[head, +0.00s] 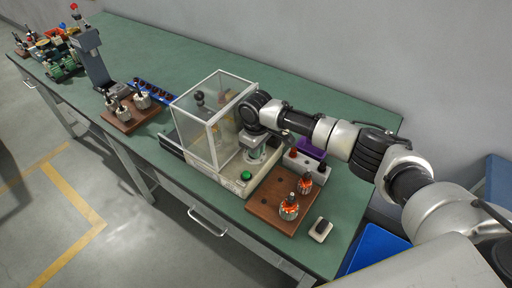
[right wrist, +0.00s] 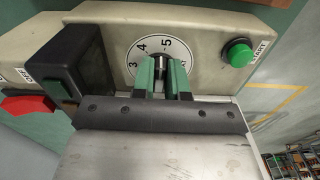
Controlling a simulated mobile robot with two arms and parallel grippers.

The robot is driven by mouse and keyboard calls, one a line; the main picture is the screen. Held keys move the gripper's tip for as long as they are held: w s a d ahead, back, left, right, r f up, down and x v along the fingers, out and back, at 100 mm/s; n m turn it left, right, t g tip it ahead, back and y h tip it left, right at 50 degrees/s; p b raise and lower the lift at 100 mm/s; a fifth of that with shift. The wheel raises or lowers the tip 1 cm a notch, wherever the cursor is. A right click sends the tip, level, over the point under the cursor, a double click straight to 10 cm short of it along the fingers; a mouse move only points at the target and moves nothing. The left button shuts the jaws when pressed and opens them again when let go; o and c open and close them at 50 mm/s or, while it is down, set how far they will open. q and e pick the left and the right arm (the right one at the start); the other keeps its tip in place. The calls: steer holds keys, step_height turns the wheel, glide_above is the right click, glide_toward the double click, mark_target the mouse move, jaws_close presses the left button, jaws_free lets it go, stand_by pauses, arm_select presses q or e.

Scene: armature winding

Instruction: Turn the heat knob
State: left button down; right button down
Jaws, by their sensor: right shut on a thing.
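The heat knob (right wrist: 161,64) is a small dark knob on a white round dial (right wrist: 148,46) marked 3, 4 and 5 in the right wrist view. The dial is on the front of a beige machine (right wrist: 205,30). My right gripper (right wrist: 162,76), with green-lined fingers, is shut on the knob, one finger on each side. The fingers hide part of the dial and its lettering. In the head view my right arm reaches in from the right to the machine (head: 234,186), and the knob is hidden there. My left gripper is out of view.
A green START button (right wrist: 238,52) is right of the dial, and a black box (right wrist: 82,62) is left of it. A clear guard box (head: 205,120) stands on the machine. A wooden board (head: 268,208) with copper-wound armatures (head: 289,208) lies near the bench's front edge.

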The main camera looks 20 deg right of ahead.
steer(key=n+p, duration=0.1)
steer(key=n, duration=0.2)
steer(key=shift+r, duration=0.1)
steer(key=shift+w+d+n+p, duration=0.1)
steer(key=shift+n+p, duration=0.05)
steer(key=shift+n, duration=1.1)
steer(key=shift+w+d+n+p, duration=0.1)
steer(key=shift+n+p, duration=0.05)
steer(key=shift+n, duration=1.1)
steer(key=shift+a, duration=0.1)
steer(key=c, duration=1.1)
jaws_free()
steer(key=shift+c, duration=0.2)
step_height(320, 180, up, 11)
steer(key=b, duration=0.1)
steer(key=shift+f, duration=0.2)
